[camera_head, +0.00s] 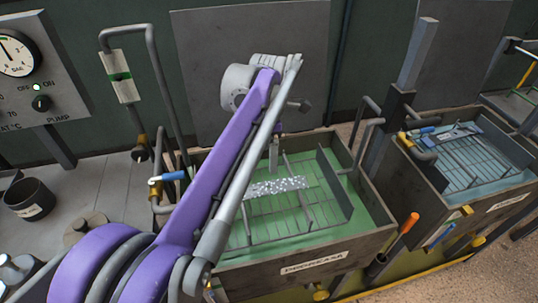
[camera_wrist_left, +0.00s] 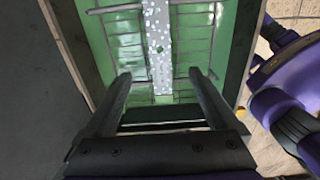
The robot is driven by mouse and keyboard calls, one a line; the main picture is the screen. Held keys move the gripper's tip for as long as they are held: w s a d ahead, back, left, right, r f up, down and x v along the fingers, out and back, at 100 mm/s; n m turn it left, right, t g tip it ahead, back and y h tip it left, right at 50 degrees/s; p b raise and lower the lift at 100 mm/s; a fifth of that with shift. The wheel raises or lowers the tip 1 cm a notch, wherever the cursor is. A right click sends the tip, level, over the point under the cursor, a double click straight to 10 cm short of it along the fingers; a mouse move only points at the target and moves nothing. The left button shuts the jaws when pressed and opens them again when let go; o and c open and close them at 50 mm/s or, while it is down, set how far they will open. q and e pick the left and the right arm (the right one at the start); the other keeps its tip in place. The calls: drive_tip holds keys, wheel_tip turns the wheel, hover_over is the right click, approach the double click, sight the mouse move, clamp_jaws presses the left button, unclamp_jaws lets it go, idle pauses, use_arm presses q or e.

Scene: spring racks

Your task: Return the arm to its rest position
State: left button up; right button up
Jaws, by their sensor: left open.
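My left arm (camera_head: 215,165), purple and grey, reaches up from the lower left over the degrease tank (camera_head: 371,232). Its gripper (camera_head: 274,155) points down above the tank, mostly hidden behind the arm. In the left wrist view the two dark fingers (camera_wrist_left: 160,82) stand apart with nothing between their tips. A speckled silver strip (camera_head: 278,187) lies on the wire rack (camera_head: 262,224) in the green tank. It also shows beyond the fingers in the left wrist view (camera_wrist_left: 157,40). The right gripper is not in view.
A second tank (camera_head: 428,180) with a blue-green interior and rack stands to the right. A gauge panel (camera_head: 40,75), a black cup (camera_head: 30,198) and a grey bench are at left. Pipes and a post rise around the tanks. A grey panel (camera_head: 245,60) stands behind.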

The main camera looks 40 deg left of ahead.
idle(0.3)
use_arm(q)
drive_tip(key=m+t+p, duration=0.3)
drive_tip(key=m+t, duration=0.1)
drive_tip(key=m, duration=1.5)
hover_over(282, 257)
drive_tip(key=w+a, duration=0.3)
drive_tip(key=w, duration=0.2)
wheel_tip(282, 257, down, 7)
drive_tip(key=s+d+f+m, duration=0.1)
drive_tip(key=m, duration=0.2)
drive_tip(key=s+d+f+m, duration=0.1)
drive_tip(key=s+f+m, duration=0.1)
drive_tip(key=s+f+m+t, duration=0.1)
drive_tip(key=f+m, duration=0.1)
drive_tip(key=m, duration=0.1)
drive_tip(key=shift+s+d+m, duration=0.3)
drive_tip(key=shift+d, duration=0.1)
drive_tip(key=shift+s+d+f+m, duration=0.1)
drive_tip(key=shift+s+f+m, duration=0.1)
drive_tip(key=shift+m, duration=0.1)
